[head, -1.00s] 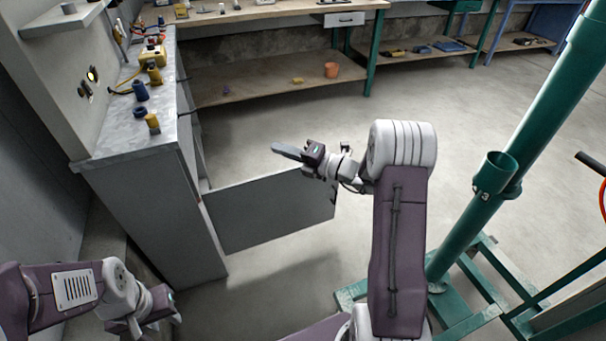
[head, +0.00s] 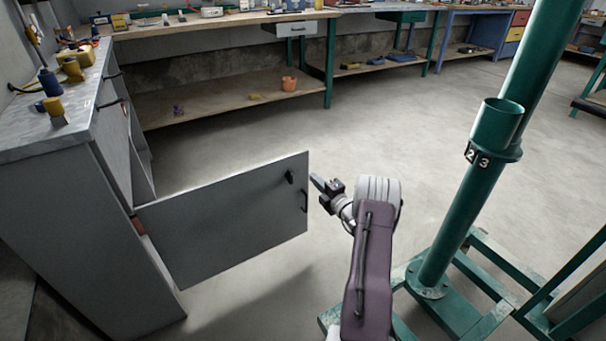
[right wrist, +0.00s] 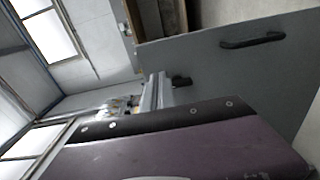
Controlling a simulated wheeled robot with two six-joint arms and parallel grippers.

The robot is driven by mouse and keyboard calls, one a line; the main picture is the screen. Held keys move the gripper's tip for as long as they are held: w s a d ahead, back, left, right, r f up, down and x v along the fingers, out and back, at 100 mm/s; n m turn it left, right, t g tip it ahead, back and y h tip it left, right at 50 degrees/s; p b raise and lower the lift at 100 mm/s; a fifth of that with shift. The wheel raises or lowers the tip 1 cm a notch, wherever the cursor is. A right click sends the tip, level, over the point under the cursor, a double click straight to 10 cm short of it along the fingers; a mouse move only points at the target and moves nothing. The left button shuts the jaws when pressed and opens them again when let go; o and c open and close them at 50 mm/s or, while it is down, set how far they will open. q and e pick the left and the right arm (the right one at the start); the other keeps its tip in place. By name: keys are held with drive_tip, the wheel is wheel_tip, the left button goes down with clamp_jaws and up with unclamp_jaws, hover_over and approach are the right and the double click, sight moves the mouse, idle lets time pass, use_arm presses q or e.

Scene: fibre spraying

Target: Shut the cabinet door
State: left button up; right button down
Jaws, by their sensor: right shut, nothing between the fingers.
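The grey cabinet (head: 70,230) stands at the left in the head view. Its door (head: 225,225) is wide open and sticks out to the right. My right gripper (head: 316,181) is shut and empty, just right of the door's free edge near the top corner. I cannot tell whether it touches the door. My left gripper is not in view.
A green post (head: 470,195) on a green base stands at the right of my right arm. A workbench (head: 215,22) with a lower shelf runs along the back. Tools lie on the cabinet top (head: 30,135). The floor (head: 400,150) between door and post is clear.

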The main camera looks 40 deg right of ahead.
sight(299, 163)
drive_tip(key=w+b, duration=0.1)
drive_tip(key=w, duration=0.2)
drive_tip(key=w+b, duration=0.2)
drive_tip(key=w, duration=0.1)
drive_tip(key=shift+w+d+f, duration=0.2)
drive_tip(key=shift+w, duration=0.1)
drive_tip(key=shift+w+d+r+b, duration=0.15)
drive_tip(key=shift+w+b, duration=0.25)
drive_tip(key=shift+w, duration=0.35)
drive_tip(key=shift+r, duration=0.1)
